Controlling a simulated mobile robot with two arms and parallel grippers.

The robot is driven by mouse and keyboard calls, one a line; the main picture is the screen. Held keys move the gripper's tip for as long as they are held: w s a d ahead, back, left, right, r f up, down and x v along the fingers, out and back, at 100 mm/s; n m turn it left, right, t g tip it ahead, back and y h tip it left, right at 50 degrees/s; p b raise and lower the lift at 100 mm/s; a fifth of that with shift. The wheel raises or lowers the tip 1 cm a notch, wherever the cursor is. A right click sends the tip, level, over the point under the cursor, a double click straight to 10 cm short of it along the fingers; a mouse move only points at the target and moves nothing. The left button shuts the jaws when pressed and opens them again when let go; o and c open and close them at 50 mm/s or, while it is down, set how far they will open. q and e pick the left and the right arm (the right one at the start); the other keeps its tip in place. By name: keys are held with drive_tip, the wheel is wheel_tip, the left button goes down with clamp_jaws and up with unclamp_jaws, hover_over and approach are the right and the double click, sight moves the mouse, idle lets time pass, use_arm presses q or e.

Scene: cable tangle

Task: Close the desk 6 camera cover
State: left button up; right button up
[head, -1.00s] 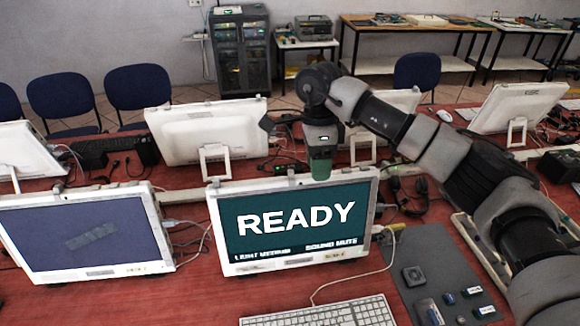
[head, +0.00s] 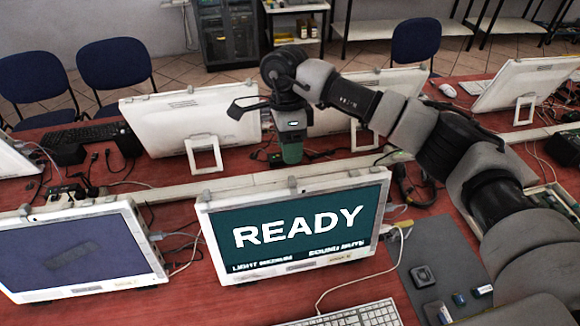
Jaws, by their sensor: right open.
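The middle monitor (head: 295,268) shows the word READY on a dark green screen. A small raised piece (head: 292,184) sits at the middle of its top edge, where a camera cover could be. It is too small to tell whether it is open or closed. My right gripper (head: 291,153) points down just above that piece in the picture, with a small gap to the monitor's top edge. Its green lower end shows, and it holds nothing that I can see. Its fingers are hard to make out. My left gripper is out of view. The desk label is unreadable.
A second monitor (head: 80,250) with a blue screen stands at the left. White monitor backs (head: 190,122) stand behind. A white keyboard (head: 350,315), a grey mat (head: 440,262) with small items, and cables lie in front and to the right.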

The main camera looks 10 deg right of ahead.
sight(291, 177)
drive_tip(key=f, duration=0.1)
drive_tip(key=s+f+p, duration=0.1)
drive_tip(key=shift+s+f, duration=0.2)
drive_tip(key=shift+f, duration=0.2)
drive_tip(key=x, duration=0.2)
drive_tip(key=p+x, duration=0.1)
drive_tip(key=shift+w+f+p, duration=0.3)
drive_tip(key=shift+f, duration=0.15)
drive_tip(key=shift+s+f, duration=0.15)
drive_tip(key=shift+f, duration=0.2)
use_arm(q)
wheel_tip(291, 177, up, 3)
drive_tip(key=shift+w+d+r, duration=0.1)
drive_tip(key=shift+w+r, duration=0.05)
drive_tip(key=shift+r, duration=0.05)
use_arm(e)
drive_tip(key=shift+c, duration=0.5)
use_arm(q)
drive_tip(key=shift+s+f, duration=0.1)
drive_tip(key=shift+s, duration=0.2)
use_arm(e)
clamp_jaws()
